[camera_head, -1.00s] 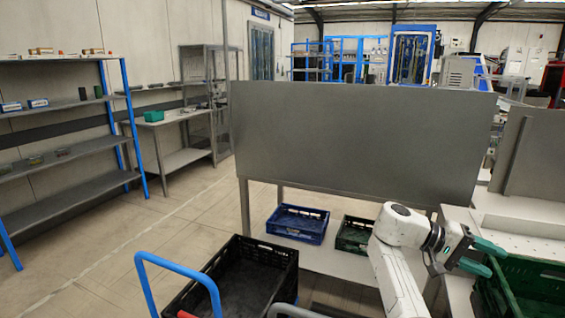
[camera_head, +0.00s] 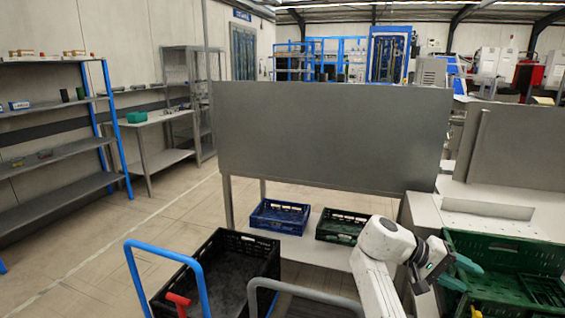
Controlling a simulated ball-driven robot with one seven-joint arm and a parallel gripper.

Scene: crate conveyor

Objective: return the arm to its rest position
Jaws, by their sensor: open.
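My gripper (camera_head: 460,273) is at the lower right, at the end of my white arm. Its two green fingers are apart and point right, with nothing between them. In this view the fingers overlap the left part of a large green crate (camera_head: 490,243). I cannot tell whether they are inside the crate or only in front of it. My arm is bent, with its elbow to the left of the gripper.
A black crate (camera_head: 262,262) stands by a blue-handled cart (camera_head: 128,262). A blue crate (camera_head: 280,212) and a smaller green crate (camera_head: 340,222) sit below a grey panel (camera_head: 330,135). Shelves (camera_head: 60,160) stand at left. Floor between is clear.

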